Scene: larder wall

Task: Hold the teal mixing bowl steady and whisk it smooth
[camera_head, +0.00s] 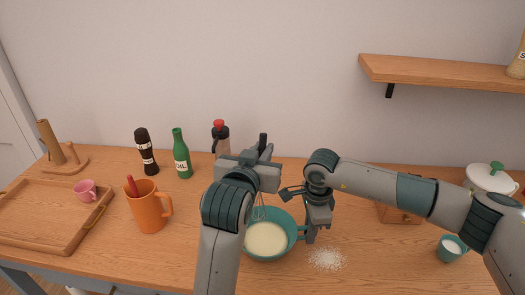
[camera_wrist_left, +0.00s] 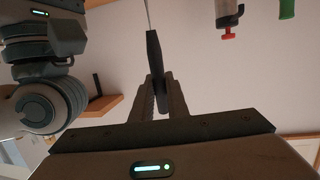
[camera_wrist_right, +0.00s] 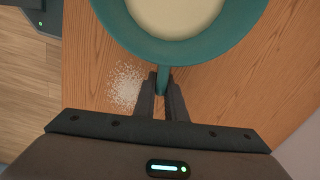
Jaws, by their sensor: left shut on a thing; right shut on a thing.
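The teal mixing bowl (camera_head: 294,232) stands on the wooden counter with smooth-looking pale batter (camera_head: 266,240) in it. My right gripper (camera_head: 309,236) is shut on the handle at the bowl's right side; the right wrist view shows the handle (camera_wrist_right: 162,78) between the fingers (camera_wrist_right: 162,95). My left gripper (camera_head: 263,158) is above the bowl, shut on the whisk's black handle (camera_head: 263,140). The whisk's wires (camera_head: 259,213) point down into the bowl. In the left wrist view the black handle (camera_wrist_left: 154,55) sits between the fingers (camera_wrist_left: 158,95). My left arm hides the bowl's left edge.
White powder (camera_head: 327,258) lies spilled right of the bowl. An orange jug (camera_head: 148,209), green oil bottle (camera_head: 181,155), dark pepper mill (camera_head: 146,152) and red-topped bottle (camera_head: 220,138) stand left. A teal cup (camera_head: 450,249) and white lidded pot (camera_head: 490,180) stand right. A shelf (camera_head: 440,74) hangs above.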

